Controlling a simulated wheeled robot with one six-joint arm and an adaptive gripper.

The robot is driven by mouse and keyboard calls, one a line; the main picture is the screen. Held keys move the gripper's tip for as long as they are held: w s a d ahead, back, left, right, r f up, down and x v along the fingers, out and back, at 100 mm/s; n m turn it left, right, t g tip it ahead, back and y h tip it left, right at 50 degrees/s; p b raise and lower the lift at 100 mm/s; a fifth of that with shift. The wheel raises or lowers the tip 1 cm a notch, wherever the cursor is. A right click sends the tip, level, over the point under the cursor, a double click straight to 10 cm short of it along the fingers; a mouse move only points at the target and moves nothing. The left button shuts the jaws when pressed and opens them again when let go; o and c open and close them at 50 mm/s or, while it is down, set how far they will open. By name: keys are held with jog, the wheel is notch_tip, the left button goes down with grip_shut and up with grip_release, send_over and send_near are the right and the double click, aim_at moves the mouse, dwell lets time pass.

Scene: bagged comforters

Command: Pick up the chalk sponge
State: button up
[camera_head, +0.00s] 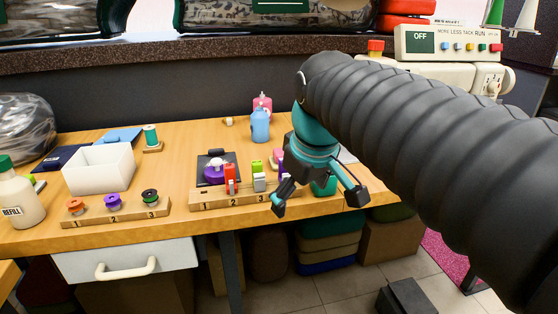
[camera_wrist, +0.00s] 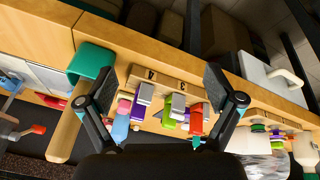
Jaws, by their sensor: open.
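I cannot tell which object is the chalk sponge; nothing is clearly marked as one. My gripper (camera_head: 317,200) is open and empty over the right part of the workbench (camera_head: 185,140), near its front edge. In the wrist view, the spread fingers of my gripper (camera_wrist: 160,78) frame a wooden numbered rack (camera_wrist: 190,88) holding clip-like pieces. A grey piece (camera_wrist: 145,93) and a purple piece (camera_wrist: 178,103) show between the fingers. My arm hides the right part of the bench in the head view.
A white bin (camera_head: 98,173) and a bobbin rack (camera_head: 118,216) stand on the left. A green spool (camera_head: 151,136) stands left of centre. Bare wood lies between the bin and the black pad (camera_head: 205,160).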

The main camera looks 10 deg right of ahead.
aim_at(276, 151)
jog(key=w+r+n, duration=0.1)
jog(key=w+r, duration=0.1)
jog(key=w, duration=0.1)
jog(key=w+r+n+g, duration=0.1)
jog(key=w+r+n, duration=0.1)
jog(key=w+r, duration=0.1)
jog(key=w+r+n, duration=0.2)
jog(key=w, duration=0.2)
jog(key=shift+w+a+r+g, duration=0.2)
jog(key=shift+w+a+g, duration=0.1)
jog(key=shift+w+a, duration=0.1)
jog(key=shift+w+r+n+g, duration=1.3)
jog(key=shift+w+r+n, duration=0.3)
jog(key=shift+w+n, duration=2.75)
jog(key=shift+m, duration=0.45)
jog(key=f, duration=0.5)
jog(key=d+f, duration=0.1)
jog(key=f, duration=0.2)
jog(key=shift+w, duration=0.4)
jog(key=shift+d+f+b, duration=0.1)
jog(key=shift+f+b, duration=0.55)
jog(key=shift+f, duration=2)
jog(key=shift+c, duration=0.3)
jog(key=c, duration=1)
